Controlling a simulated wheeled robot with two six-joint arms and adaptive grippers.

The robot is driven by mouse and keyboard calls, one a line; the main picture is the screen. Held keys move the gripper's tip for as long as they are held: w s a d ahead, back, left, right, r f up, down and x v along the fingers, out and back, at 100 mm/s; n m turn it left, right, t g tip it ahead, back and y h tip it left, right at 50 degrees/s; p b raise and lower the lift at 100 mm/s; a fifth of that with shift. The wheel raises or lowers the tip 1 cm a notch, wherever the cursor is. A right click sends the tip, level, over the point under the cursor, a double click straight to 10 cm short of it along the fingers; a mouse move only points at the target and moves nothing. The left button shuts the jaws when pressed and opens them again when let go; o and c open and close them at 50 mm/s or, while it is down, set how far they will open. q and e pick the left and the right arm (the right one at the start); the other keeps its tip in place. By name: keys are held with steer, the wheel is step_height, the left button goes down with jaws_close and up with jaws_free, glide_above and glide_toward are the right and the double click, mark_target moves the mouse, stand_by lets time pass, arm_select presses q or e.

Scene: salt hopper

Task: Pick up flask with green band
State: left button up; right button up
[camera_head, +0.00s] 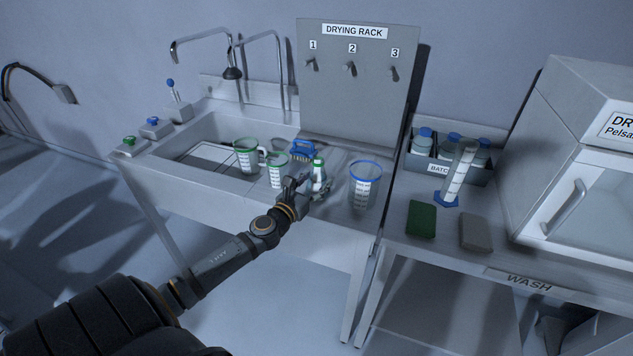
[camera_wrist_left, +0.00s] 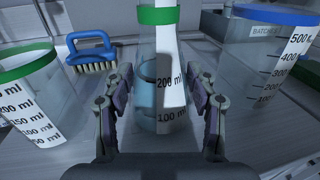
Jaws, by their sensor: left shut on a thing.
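The flask with the green band (camera_head: 319,170) stands upright on the counter beside the sink, in front of the drying rack. In the left wrist view the flask (camera_wrist_left: 168,85) shows its green band at the top and volume marks down its front. My left gripper (camera_head: 305,187) is at the flask, and in the wrist view its two fingers (camera_wrist_left: 163,105) are on either side of the flask's body, shut on it. The gripper hides part of the flask in the head view. My right gripper is not in view.
Green-rimmed beakers (camera_head: 277,170) (camera_head: 246,155) stand left of the flask, a blue-rimmed beaker (camera_head: 364,184) right of it. A blue brush (camera_head: 303,148) lies behind. The drying rack (camera_head: 352,90) rises at the back. A cylinder (camera_head: 459,172) and green sponge (camera_head: 422,220) are further right.

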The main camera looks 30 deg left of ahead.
mark_target(313, 170)
arm_select(q)
steer(key=shift+r, duration=0.55)
step_height(313, 170, up, 3)
steer(key=shift+f+p, duration=0.2)
steer(key=shift+p, duration=0.65)
steer(key=shift+s+a+r+b, duration=0.25)
steer(key=shift+s+b, duration=0.15)
steer(key=shift+s, duration=0.15)
steer(key=s+a+r+p, duration=0.5)
steer(key=s+r+p, duration=0.3)
steer(key=s+p, duration=0.3)
steer(key=p, duration=0.4)
steer(key=shift+s+r+p, duration=0.3)
steer(key=shift+s+r, duration=0.05)
steer(key=shift+r, duration=0.05)
